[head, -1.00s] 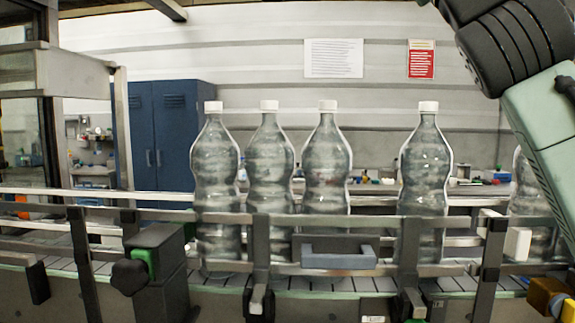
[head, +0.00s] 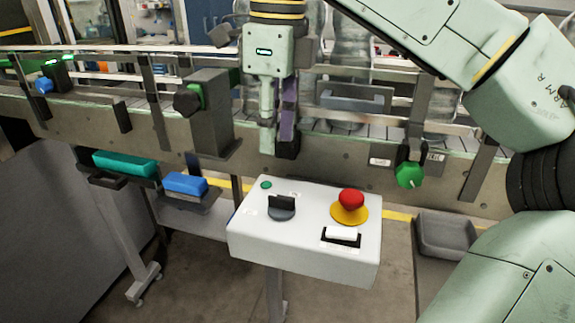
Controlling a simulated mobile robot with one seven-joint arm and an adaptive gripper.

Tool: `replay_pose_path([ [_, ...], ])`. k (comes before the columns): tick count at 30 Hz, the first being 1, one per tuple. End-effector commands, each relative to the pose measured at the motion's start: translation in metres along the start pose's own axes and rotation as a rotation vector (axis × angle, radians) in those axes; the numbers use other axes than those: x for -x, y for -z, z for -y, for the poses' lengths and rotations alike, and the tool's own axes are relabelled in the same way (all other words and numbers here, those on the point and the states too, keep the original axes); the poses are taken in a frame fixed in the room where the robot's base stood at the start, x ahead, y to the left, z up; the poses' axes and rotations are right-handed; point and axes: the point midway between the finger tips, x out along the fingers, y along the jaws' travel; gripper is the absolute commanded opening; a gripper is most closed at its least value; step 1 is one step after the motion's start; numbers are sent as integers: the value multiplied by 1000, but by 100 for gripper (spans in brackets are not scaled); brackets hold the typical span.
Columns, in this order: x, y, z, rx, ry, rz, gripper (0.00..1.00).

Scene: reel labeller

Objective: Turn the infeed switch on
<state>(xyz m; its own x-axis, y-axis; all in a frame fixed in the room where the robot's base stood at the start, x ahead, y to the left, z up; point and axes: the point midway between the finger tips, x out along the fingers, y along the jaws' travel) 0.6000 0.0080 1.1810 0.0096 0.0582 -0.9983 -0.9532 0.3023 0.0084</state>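A white control box (head: 300,262) stands on a post in the lower middle of the head view. On its top are a black rotary knob (head: 281,207) on a grey round base, a white rocker switch (head: 341,234) in a black frame, a red mushroom button (head: 350,199) on a yellow ring, and a small green button or lamp (head: 266,185). Their labels are too small to read, so I cannot tell which control is the infeed switch. My gripper (head: 278,150) points down above and behind the box, apart from its controls. Its fingers appear close together; their opening is unclear.
A conveyor with rails (head: 130,95) runs behind the box, and clear bottles (head: 350,65) stand on it behind my arm. A green knob (head: 410,175) sticks out at right. Teal (head: 125,163) and blue (head: 185,184) blocks lie at left; a grey bin (head: 447,232) stands at right.

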Motion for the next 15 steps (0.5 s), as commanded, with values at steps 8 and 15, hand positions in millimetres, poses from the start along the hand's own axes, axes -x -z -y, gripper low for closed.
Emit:
replay_pose_path([
  [8, -28, 12, 3, -6, 9, -61, 31],
  [15, -66, 14, 3, -3, 6, -57, 31],
])
